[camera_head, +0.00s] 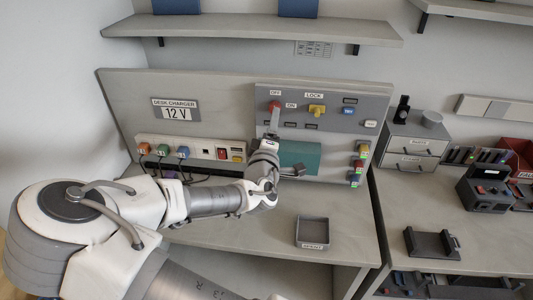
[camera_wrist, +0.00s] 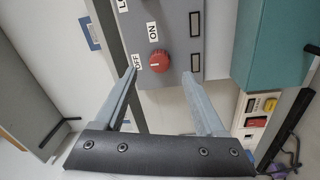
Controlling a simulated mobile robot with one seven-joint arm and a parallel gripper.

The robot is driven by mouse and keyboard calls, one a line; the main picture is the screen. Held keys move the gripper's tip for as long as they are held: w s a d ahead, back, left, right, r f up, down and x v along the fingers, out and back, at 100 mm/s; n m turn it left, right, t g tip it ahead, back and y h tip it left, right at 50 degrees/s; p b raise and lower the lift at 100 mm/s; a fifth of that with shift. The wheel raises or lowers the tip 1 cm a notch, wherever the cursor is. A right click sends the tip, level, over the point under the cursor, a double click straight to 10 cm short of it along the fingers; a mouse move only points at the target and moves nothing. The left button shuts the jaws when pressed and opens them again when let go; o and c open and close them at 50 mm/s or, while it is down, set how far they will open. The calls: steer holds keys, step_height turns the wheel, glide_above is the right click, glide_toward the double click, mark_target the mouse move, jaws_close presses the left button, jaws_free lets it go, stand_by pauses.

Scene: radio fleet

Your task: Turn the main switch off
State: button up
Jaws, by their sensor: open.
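The main switch is a red rotary knob (camera_head: 273,106) on the grey panel (camera_head: 340,103), with an OFF label (camera_head: 275,92) above it and an ON label (camera_head: 291,105) to its right. In the wrist view the red knob (camera_wrist: 160,61) lies just beyond the fingertips, between their lines. A small pale mark shows on its face, but I cannot tell surely which label it points to. My gripper (camera_wrist: 161,75) is open and empty, one finger on each side of the knob.
A yellow LOCK knob (camera_head: 317,110) and a blue knob (camera_head: 348,111) sit to the right on the panel. A teal box (camera_head: 300,158) juts out below. The charger strip (camera_head: 190,148) with coloured plugs is at left. A small grey tray (camera_head: 313,232) stands on the bench.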

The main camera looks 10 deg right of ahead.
steer(key=p+v, duration=0.8)
steer(key=v, duration=0.4)
steer(key=shift+p, duration=0.35)
steer(key=shift+s, duration=0.1)
